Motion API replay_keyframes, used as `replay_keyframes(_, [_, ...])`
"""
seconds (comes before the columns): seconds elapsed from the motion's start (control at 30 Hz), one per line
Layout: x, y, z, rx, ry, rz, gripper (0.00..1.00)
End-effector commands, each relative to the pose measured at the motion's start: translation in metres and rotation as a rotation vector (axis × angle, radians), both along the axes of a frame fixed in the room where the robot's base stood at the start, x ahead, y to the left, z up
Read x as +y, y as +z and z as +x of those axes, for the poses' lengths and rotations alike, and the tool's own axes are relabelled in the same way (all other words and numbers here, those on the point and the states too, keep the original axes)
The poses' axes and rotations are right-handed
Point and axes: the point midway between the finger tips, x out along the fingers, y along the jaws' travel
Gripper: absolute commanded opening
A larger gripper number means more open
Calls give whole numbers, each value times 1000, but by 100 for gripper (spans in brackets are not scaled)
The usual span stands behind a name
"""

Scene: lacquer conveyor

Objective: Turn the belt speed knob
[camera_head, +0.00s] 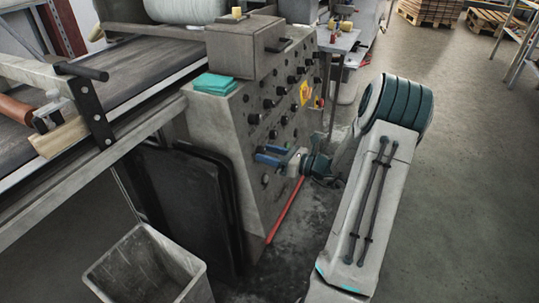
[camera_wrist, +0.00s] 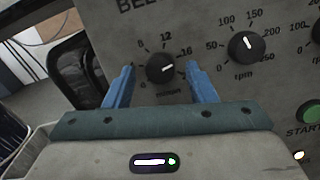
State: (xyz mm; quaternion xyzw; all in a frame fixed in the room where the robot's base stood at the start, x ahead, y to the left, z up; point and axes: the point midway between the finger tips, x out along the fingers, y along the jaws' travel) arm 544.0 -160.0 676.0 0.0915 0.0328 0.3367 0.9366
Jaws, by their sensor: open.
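The grey control panel (camera_wrist: 215,20) fills the top of the wrist view, with a cut-off heading starting "BEL". A black knob (camera_wrist: 160,68) with a white pointer and numbers up to at least 16 stands there; its lower label is hard to read. In the head view my gripper (camera_head: 259,153) is at the lower panel face.
The grey machine cabinet (camera_head: 235,140) carries several knobs and a yellow-backed switch (camera_head: 305,93). A green START button (camera_wrist: 309,112) is at right in the wrist view. A red bar (camera_head: 284,212) leans below my gripper. A grey bin (camera_head: 150,265) and conveyor (camera_head: 120,75) are left; floor (camera_head: 470,190) is clear right.

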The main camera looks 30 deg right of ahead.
Motion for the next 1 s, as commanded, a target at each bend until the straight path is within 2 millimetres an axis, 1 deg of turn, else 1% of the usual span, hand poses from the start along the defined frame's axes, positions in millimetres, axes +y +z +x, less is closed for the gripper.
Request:
replay_keyframes(0.07, [0, 0, 0, 0, 0, 0, 51])
replay_keyframes(0.1, [0, 0, 0, 0, 0, 0, 40])
replay_keyframes(0.17, [0, 0, 0, 0, 1, 0, 23])
replay_keyframes(0.2, [0, 0, 0, 0, 1, 0, 12])
replay_keyframes(0.23, [0, 0, 0, 0, 1, 0, 6])
replay_keyframes(0.47, [0, 0, 0, -5, 3, -6, 6])
replay_keyframes(0.63, [0, 0, 0, -33, 10, -42, 6])
replay_keyframes(0.77, [-1, -1, 0, -77, 23, -99, 6])
replay_keyframes(1.0, [-1, -1, 1, -198, 60, -256, 6])
